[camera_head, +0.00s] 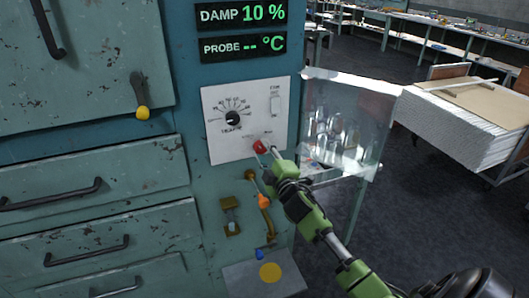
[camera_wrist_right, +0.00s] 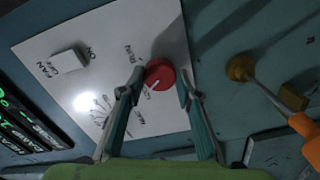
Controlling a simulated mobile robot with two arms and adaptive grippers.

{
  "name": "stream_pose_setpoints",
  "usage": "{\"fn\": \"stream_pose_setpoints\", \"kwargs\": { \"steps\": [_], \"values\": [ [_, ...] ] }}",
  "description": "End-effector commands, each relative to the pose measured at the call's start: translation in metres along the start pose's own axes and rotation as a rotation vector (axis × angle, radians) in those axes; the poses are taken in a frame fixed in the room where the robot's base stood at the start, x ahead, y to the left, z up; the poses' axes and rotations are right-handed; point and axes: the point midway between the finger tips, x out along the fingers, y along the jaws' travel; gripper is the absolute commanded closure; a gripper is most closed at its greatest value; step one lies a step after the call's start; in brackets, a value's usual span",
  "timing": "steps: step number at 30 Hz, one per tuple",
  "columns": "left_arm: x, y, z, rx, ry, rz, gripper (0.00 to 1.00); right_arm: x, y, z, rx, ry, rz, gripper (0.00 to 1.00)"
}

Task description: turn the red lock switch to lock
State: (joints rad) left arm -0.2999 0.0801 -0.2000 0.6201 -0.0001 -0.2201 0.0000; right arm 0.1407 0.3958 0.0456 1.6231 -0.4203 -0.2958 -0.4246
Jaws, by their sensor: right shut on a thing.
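The red lock switch (camera_head: 260,146) is a round knob low on the white control panel (camera_head: 222,104). In the right wrist view the red knob (camera_wrist_right: 161,74) has a white pointer line towards lower left, with small labels around it too blurred to read surely. My right gripper (camera_head: 269,152) reaches the knob from the lower right. In the right wrist view its two fingers (camera_wrist_right: 160,82) stand on either side of the knob, shut on it. In the head view the fingertips hide part of the knob's lower right side. My left gripper is in neither view.
Above the panel are the DAMP display (camera_head: 242,13) and PROBE display (camera_head: 243,46). A dial (camera_head: 233,117) and a white rocker switch (camera_head: 275,100) share the panel. An orange-handled lever (camera_head: 264,201) hangs close below my gripper. A clear guard (camera_head: 350,120) stands to the right.

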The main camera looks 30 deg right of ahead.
Motion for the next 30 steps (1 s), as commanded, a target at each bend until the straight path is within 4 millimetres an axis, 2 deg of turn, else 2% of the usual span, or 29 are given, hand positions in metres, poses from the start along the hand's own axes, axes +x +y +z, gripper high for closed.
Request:
{"fn": "stream_pose_setpoints", "kwargs": {
  "steps": [9, 27, 28, 30],
  "values": [
    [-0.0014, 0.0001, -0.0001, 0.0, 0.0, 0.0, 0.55, 0.0002, 0.0011, -0.0005, -0.141, 0.001, 0.001, 0.9],
    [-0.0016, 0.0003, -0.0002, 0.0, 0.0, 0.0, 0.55, 0.0002, 0.0007, -0.0004, -0.178, 0.001, 0.001, 0.9],
    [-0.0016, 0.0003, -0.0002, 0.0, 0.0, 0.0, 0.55, 0.0002, 0.0007, -0.0003, -0.178, 0.001, 0.001, 0.64],
    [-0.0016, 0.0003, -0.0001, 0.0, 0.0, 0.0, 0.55, 0.0001, 0.0007, -0.0003, -0.177, 0.001, 0.001, 0.52]
  ]
}}
